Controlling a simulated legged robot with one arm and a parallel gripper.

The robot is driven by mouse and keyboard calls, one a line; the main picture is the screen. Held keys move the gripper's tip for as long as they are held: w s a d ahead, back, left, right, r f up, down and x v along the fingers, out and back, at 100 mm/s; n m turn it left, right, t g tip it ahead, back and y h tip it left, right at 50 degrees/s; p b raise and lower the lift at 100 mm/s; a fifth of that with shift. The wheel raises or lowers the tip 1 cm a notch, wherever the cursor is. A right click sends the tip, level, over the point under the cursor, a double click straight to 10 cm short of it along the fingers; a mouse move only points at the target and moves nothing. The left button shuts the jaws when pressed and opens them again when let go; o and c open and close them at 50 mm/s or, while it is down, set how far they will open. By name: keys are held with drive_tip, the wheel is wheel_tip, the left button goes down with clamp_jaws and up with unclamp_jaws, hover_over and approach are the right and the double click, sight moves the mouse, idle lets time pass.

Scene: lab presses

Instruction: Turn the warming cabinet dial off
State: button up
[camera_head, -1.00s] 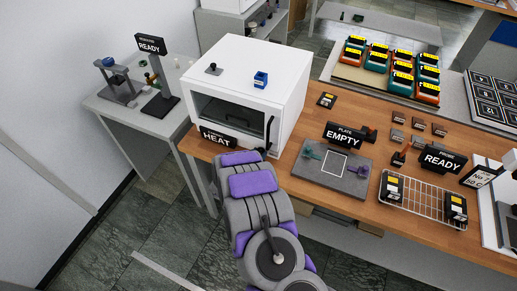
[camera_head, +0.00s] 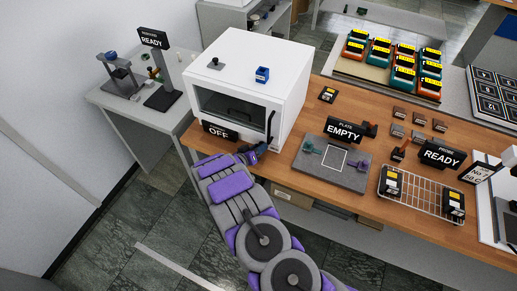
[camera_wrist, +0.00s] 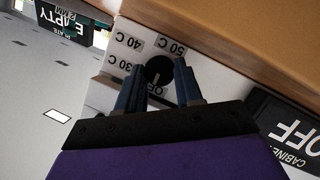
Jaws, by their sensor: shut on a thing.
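The warming cabinet (camera_head: 250,82) is a white box with a dark window, standing on the wooden bench. Its sign (camera_head: 219,132) reads OFF in the head view; in the wrist view the sign (camera_wrist: 292,132) reads CABINET OFF. The black round dial (camera_wrist: 159,71) sits on a white panel marked 30 C, 40 C, 50 C and OFF. Its white pointer line is toward the OFF mark. My gripper (camera_wrist: 160,83) has its two blue fingers on either side of the dial, shut on it. In the head view my gripper (camera_head: 252,154) is at the cabinet's lower front right.
A grey plate (camera_head: 332,162) with an EMPTY sign lies right of the cabinet. A wire rack (camera_head: 421,195) with dark blocks is farther right. A small blue holder (camera_head: 262,75) stands on the cabinet top. The floor in front of the bench is clear.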

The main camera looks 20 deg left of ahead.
drive_tip(key=shift+a+r, duration=0.1)
drive_tip(key=shift+a, duration=0.15)
drive_tip(key=o, duration=1)
drive_tip(key=shift+a, duration=0.15)
drive_tip(key=shift+o, duration=0.2)
drive_tip(key=shift+s, duration=0.1)
drive_tip(key=shift+s+r, duration=0.1)
drive_tip(key=shift+s, duration=0.2)
drive_tip(key=v, duration=1.6)
drive_tip(key=shift+s+a, duration=0.15)
drive_tip(key=shift+s, duration=0.1)
drive_tip(key=shift+w, duration=0.1)
